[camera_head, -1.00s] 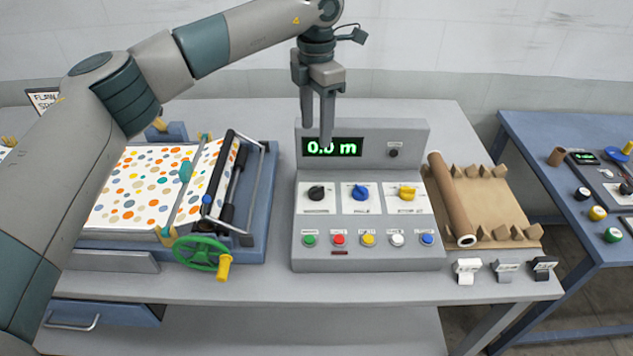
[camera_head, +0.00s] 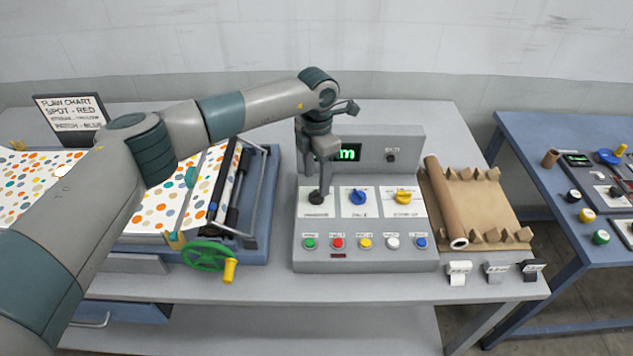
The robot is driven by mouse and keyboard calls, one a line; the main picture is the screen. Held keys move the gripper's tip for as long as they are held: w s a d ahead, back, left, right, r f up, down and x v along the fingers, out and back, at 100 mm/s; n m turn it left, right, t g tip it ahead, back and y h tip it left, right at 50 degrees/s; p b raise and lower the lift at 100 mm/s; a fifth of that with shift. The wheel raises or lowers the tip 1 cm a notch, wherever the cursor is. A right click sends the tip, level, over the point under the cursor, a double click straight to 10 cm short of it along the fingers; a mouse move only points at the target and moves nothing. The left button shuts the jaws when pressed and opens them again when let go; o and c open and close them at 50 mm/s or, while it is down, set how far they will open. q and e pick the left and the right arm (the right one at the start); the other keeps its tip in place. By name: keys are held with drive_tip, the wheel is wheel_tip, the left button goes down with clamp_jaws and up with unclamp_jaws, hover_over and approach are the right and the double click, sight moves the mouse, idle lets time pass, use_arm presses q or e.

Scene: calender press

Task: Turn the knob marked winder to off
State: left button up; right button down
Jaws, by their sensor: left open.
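The grey control console (camera_head: 365,266) stands on the table with a row of three knobs, each on a white plate. The left knob is black (camera_head: 316,198), the middle one is blue (camera_head: 358,198) and the right one is yellow (camera_head: 403,197). The lettering under the knobs is too small to read surely. My left gripper (camera_head: 320,188) points down over the black knob, its open fingers at the knob and partly hiding it. I cannot tell whether the fingers touch it. My right gripper is not in view.
Several coloured push buttons (camera_head: 338,243) sit below the knobs. The green display (camera_head: 349,153) is partly covered by my left gripper. A green handwheel (camera_head: 207,255) is on the left, a brown roll (camera_head: 446,204) on the right. A blue table (camera_head: 540,140) stands farther right.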

sight(317, 192)
use_arm(q)
drive_tip(key=shift+f+p, duration=0.75)
drive_tip(key=shift+f, duration=1.6)
drive_tip(key=shift+c, duration=0.6)
drive_tip(key=c, duration=0.9)
